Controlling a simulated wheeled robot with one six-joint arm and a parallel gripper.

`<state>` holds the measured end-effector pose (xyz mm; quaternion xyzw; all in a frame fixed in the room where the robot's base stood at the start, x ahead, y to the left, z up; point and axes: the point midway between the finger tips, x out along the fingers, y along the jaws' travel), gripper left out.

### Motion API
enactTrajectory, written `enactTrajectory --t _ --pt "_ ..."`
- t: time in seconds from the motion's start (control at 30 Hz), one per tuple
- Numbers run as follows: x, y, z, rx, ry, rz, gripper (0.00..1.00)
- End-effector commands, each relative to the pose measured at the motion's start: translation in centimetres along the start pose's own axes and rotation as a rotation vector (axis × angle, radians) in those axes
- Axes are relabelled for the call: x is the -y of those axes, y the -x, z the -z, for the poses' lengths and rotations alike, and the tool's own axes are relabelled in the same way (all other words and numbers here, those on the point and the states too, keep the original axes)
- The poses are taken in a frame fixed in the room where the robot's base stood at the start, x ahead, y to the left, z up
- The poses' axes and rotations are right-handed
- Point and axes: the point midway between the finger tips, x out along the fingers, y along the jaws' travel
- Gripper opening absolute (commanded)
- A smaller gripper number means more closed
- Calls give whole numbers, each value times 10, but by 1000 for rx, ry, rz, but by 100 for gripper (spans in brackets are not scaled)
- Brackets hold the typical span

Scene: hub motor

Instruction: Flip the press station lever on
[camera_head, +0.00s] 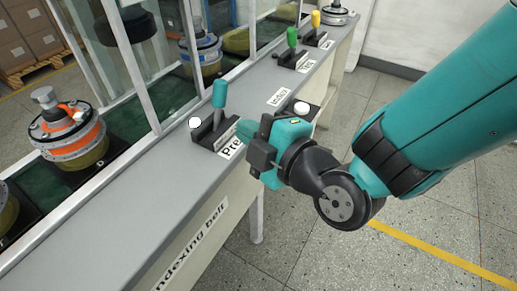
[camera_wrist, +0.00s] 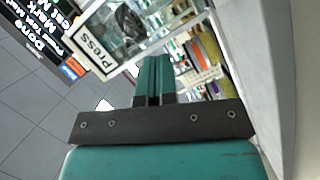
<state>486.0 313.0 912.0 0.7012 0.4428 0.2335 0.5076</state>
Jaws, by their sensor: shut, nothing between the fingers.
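The press station lever (camera_head: 219,95) has a teal handle and stands up from a black base on the grey counter, in the head view. A label beginning "Pre" (camera_head: 231,149) lies beside its base, partly hidden by my gripper. My gripper (camera_head: 243,131) is just right of the lever base, over the counter's front edge; I cannot tell whether it touches the base. In the wrist view its two teal fingers (camera_wrist: 153,80) are together with nothing between them. A "Press" sign (camera_wrist: 90,51) shows there at the upper left. I cannot make out the lever in the wrist view.
A green lever (camera_head: 291,38) and a yellow lever (camera_head: 315,19) stand farther along the counter (camera_head: 150,185). A white knob (camera_head: 301,108) shows just behind my gripper. Metal frame posts and an orange-banded motor part (camera_head: 68,135) are left of the counter. Open floor lies to the right.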

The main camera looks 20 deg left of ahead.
Motion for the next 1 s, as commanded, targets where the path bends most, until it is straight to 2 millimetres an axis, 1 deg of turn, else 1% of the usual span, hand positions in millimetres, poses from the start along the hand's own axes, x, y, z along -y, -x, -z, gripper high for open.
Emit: enactTrajectory --t 0.03,0.1,0.23,0.77,0.87,0.97,1.0 --pt "4 6 -2 0 1 -2 0" --pt "3 12 -2 0 1 -2 0" --pt "2 20 0 -1 1 -1 0" --pt "0 21 2 -3 -2 3 0" --pt "-3 24 -2 4 -47 31 0" --pt "-11 32 -11 27 -174 108 0" --pt "-14 38 -16 46 -247 154 0"
